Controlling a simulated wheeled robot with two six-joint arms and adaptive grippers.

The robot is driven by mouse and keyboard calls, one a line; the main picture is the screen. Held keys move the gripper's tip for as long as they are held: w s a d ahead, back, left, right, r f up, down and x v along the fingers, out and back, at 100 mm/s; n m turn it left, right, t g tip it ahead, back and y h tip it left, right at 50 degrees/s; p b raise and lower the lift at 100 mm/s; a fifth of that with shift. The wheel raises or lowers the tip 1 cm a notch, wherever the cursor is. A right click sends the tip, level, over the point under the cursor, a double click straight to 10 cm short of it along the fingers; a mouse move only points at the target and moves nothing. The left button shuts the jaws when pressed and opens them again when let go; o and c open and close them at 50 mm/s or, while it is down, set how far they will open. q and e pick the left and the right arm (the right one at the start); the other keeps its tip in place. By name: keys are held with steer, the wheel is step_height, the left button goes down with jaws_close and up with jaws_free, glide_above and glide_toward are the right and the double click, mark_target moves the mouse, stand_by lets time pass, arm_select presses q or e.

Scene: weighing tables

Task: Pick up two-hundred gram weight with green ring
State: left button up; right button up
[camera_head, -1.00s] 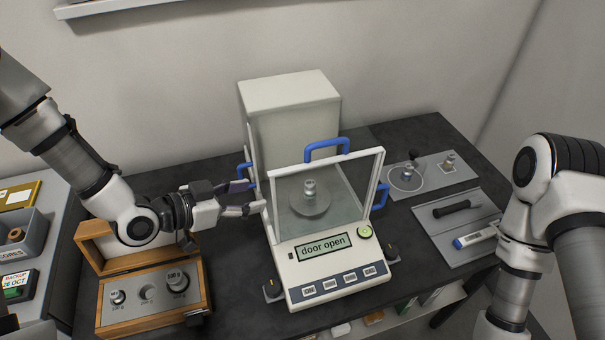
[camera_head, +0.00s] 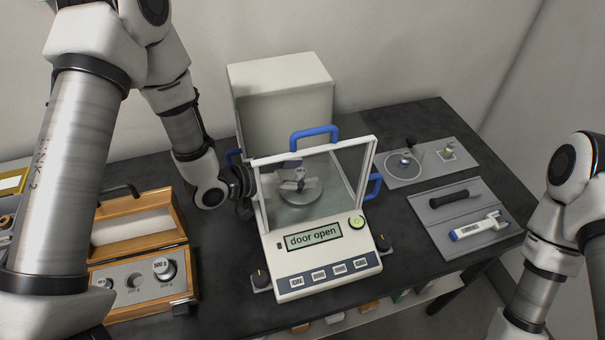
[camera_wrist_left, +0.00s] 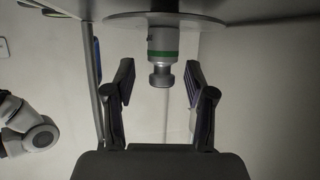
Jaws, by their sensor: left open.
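The weight with the green ring (camera_wrist_left: 162,50) is a metal cylinder with a knob, standing on the round pan (camera_wrist_left: 120,22) of the balance. The wrist view shows it upside down. My left gripper (camera_wrist_left: 159,76) is open, with its fingers on either side of the weight's knob and a visible gap to each. In the head view my left gripper (camera_head: 292,180) is inside the balance chamber, seen through the glass, and largely hides the weight above the pan (camera_head: 303,202). My right arm shows at the right, but its gripper is out of frame.
The balance (camera_head: 285,270) reads "door open"; its glass panel and blue handle (camera_head: 314,138) stand close to my left arm. An open wooden weight box (camera_head: 182,300) is at left, with an empty middle slot. A grey tray (camera_head: 440,222) holds tools at right.

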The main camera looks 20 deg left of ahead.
arm_select(q)
steer(key=shift+w+d+f, duration=0.1)
steer(key=shift+w+d, duration=0.1)
steer(key=shift+d, duration=0.05)
steer(key=shift+w+a+f, duration=0.1)
steer(key=shift+a, duration=0.15)
steer(key=c, duration=1)
jaws_close()
